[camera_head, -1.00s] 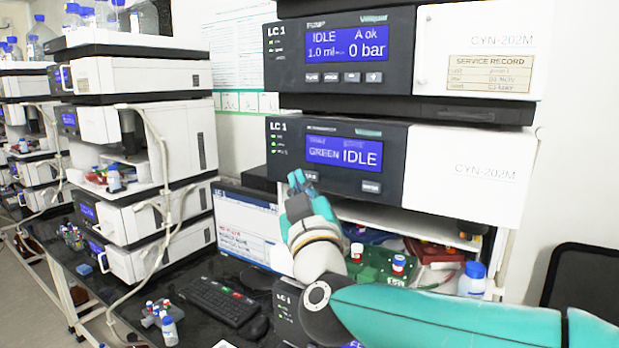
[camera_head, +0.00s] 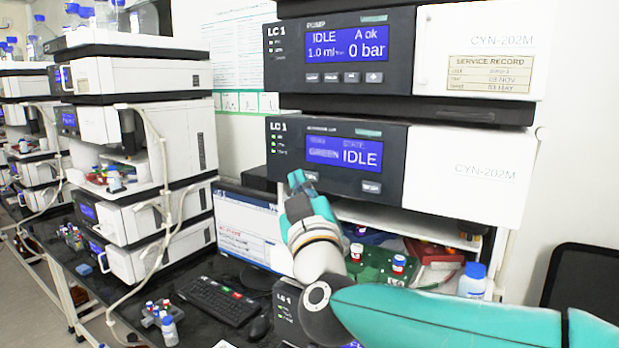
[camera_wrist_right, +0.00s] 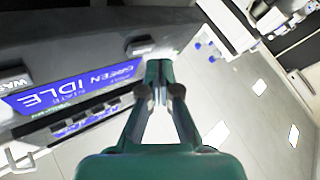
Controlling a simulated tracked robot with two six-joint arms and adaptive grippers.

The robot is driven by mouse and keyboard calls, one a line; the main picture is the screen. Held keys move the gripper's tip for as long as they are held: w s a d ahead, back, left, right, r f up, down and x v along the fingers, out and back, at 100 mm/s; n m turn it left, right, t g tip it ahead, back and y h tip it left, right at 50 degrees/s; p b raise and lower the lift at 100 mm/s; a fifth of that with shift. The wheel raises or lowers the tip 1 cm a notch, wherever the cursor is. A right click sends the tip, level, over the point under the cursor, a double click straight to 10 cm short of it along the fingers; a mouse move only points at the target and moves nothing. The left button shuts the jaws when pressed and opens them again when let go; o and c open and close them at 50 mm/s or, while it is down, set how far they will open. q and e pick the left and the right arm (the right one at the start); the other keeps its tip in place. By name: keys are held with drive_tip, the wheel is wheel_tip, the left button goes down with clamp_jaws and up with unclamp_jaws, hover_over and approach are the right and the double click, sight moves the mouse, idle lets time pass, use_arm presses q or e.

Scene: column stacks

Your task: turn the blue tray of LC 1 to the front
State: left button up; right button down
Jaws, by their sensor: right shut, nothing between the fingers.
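The LC 1 sampler panel (camera_head: 335,157) has a blue screen (camera_head: 344,153) reading IDLE on the right and a faint GREEN on the left. Two buttons sit below it; the right-hand button (camera_head: 371,187) is clear, the left-hand button (camera_head: 312,176) is partly covered by my right gripper. My right gripper (camera_head: 298,180) is shut and empty, its tips at the panel's lower edge; contact is unclear. It also shows in the wrist view (camera_wrist_right: 158,72). In the compartment below, the green tray (camera_head: 378,272) is in front, with a blue tray (camera_head: 368,235) behind it, mostly hidden. My left gripper is not in view.
A red tray (camera_head: 436,252) is at the compartment's right. A blue-capped bottle (camera_head: 472,281) stands there. A monitor (camera_head: 245,230) and keyboard (camera_head: 218,300) are left of my arm. The pump module (camera_head: 345,48) sits above.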

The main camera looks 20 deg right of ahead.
drive_tip(key=shift+d, duration=0.1)
drive_tip(key=shift+w+d+r, duration=0.1)
drive_tip(key=shift+w+d, duration=0.1)
drive_tip(key=shift+d, duration=0.05)
drive_tip(key=shift+w+d, duration=0.25)
drive_tip(key=shift+d, duration=0.1)
idle(0.9)
drive_tip(key=shift+a, duration=0.1)
drive_tip(key=shift+s+a+p, duration=0.3)
drive_tip(key=shift+s+a, duration=0.2)
drive_tip(key=shift+a, duration=0.05)
idle(0.3)
drive_tip(key=shift+s+a+p, duration=0.25)
drive_tip(key=shift+s+a, duration=0.55)
drive_tip(key=shift+a, duration=0.2)
drive_tip(key=shift+s+a+p, duration=0.2)
drive_tip(key=shift+s+a, duration=0.55)
drive_tip(key=shift+a, duration=0.25)
